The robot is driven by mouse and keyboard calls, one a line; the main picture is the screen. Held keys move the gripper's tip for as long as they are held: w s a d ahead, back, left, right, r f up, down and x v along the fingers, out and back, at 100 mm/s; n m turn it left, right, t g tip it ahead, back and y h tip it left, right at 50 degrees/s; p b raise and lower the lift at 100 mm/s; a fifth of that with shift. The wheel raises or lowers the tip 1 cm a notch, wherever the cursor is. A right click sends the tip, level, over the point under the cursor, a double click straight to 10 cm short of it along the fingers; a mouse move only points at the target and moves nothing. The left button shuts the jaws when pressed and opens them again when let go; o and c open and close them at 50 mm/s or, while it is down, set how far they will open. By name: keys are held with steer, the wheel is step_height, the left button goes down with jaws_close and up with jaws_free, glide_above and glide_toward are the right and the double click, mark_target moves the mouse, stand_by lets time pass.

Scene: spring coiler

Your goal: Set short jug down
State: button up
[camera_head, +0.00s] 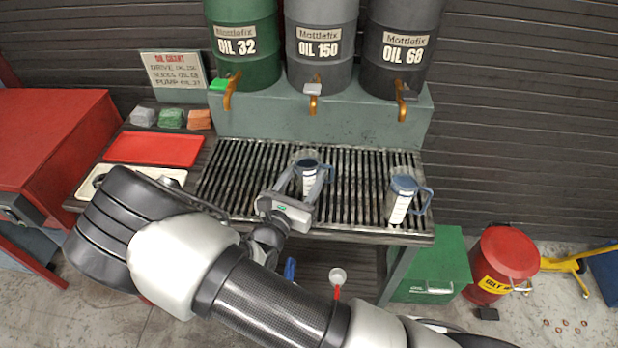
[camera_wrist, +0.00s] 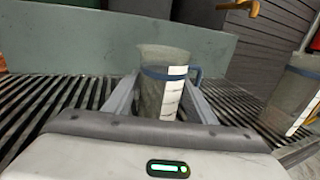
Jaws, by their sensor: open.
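A clear jug with a blue band, a white scale strip and a blue handle (camera_head: 307,182) stands upright on the slatted grate (camera_head: 352,160); I take it for the short jug. In the wrist view the jug (camera_wrist: 162,85) sits between the two fingers of my gripper (camera_wrist: 160,98). My gripper (camera_head: 311,176) is open, with a finger on either side of the jug; whether either touches it I cannot tell. The jug's lower part is partly hidden by my gripper. A second similar jug (camera_head: 402,200) stands to the right on the grate, also in the wrist view (camera_wrist: 293,95).
Three oil drums with taps stand behind the grate: OIL 32 (camera_head: 243,65), OIL 150 (camera_head: 319,70), OIL 68 (camera_head: 398,70). A red tray (camera_head: 153,150) lies to the left. Grate between the two jugs is clear. A red bin (camera_head: 503,262) stands at right.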

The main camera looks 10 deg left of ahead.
mark_target(312, 165)
steer(key=x, duration=0.4)
steer(key=shift+w+d+f, duration=0.15)
steer(key=shift+w, duration=0.1)
steer(key=c, duration=0.9)
